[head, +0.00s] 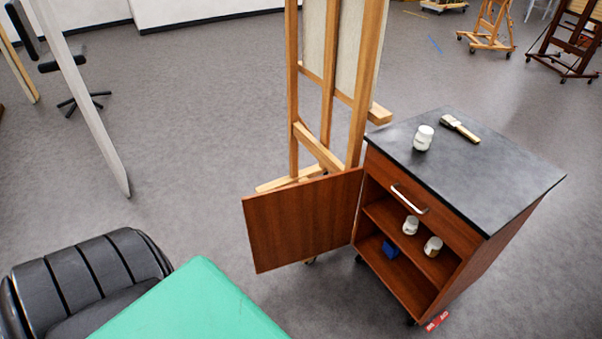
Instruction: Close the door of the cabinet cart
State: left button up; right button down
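The cabinet cart (472,220) stands at the right, with red-brown wooden sides, a dark grey top (500,170) and a drawer (410,193) with a silver handle. Its door (302,220) hangs wide open to the left of the front, with the flat panel turned toward me. The open compartment shows a shelf (385,216) with two small jars (411,225) (433,246). A blue object (390,249) sits below the shelf. Neither of my grippers shows in the head view.
A wooden easel (330,90) stands right behind the door. A white jar (423,138) and a brush (460,128) are on the cart top. A green surface (195,305) and a black padded seat (85,275) fill the lower left. Grey floor (200,140) is open at the left.

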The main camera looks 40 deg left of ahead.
aim_at(290, 224)
jog(key=k+j+z, duration=0.1)
jog(key=z, duration=1.35)
jog(key=k+j, duration=0.15)
jog(key=j, duration=0.4)
jog(key=k+j, duration=0.2)
jog(key=j, duration=0.35)
jog(key=k+j, duration=0.15)
jog(key=j, duration=0.35)
jog(key=k+j, duration=0.2)
jog(key=j, duration=0.35)
jog(key=k+j+z, duration=0.1)
jog(key=j, duration=0.45)
jog(key=k+j, duration=0.25)
jog(key=j, duration=0.25)
jog(key=k+j, duration=0.2)
jog(key=j, duration=0.35)
jog(key=k+j, duration=0.2)
jog(key=j, duration=0.3)
